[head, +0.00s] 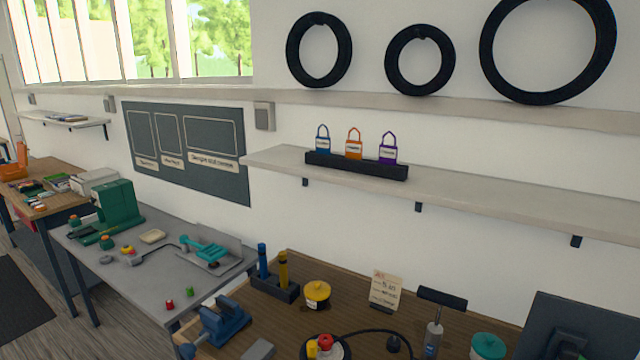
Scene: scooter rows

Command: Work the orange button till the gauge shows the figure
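No gripper of mine is in view. A round device (340,352) with a red button (325,341) and a yellow button (312,349) sits at the bottom edge, partly cut off; a black hose runs from it to the right. I cannot tell whether it carries a gauge. A small card (386,288) with handwritten figures stands behind it on the wooden bench, too small to read surely. No button there is clearly orange. Small orange-topped green pieces (74,220) are on the grey table to the left.
The wooden bench (355,325) also holds a blue vise (222,320), a yellow round tin (317,292), a T-handled pump (435,325), a teal lid (488,345) and a dark monitor-like panel (575,320). A shelf (480,197) with padlocks runs above.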

